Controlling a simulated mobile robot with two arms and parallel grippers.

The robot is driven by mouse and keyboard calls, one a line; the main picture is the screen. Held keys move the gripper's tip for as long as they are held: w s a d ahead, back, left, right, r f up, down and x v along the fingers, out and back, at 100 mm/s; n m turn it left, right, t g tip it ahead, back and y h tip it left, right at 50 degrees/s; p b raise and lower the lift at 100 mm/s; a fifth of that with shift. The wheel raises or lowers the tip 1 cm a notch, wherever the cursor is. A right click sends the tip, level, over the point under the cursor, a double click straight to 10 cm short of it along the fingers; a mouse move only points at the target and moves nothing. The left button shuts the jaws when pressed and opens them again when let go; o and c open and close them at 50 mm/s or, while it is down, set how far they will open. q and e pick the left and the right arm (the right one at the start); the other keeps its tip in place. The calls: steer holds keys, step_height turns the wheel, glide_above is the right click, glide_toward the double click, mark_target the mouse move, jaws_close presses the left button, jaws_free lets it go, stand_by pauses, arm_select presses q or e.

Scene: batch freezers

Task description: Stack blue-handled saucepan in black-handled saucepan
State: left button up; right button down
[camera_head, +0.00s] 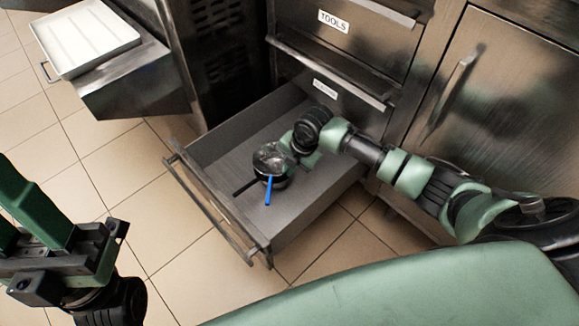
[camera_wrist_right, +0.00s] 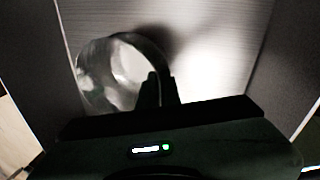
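The blue-handled saucepan (camera_head: 269,190) is in the open drawer, its blue handle pointing toward the drawer front. The black-handled saucepan (camera_head: 243,187) shows mainly as a black handle just left of the blue one. The two pans overlap closely, the blue-handled one seeming on top; how deep it sits is hidden. My right gripper (camera_head: 292,147) is at the pans' far right rim. In the right wrist view its close-set fingers (camera_wrist_right: 159,90) straddle the wall of a shiny pan (camera_wrist_right: 120,70) and look shut on it. My left gripper (camera_head: 65,262) is at lower left, away from the drawer, fingers unclear.
The grey drawer (camera_head: 205,148) is pulled out, with bare floor around the pans and a bar handle in front. Closed drawers, one labelled TOOLS (camera_head: 333,21), are above. A white tray (camera_head: 85,38) is at upper left. Tiled floor is clear at left.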

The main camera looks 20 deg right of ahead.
steer(key=shift+f, duration=0.35)
steer(key=c, duration=1.6)
jaws_free()
steer(key=shift+r, duration=0.1)
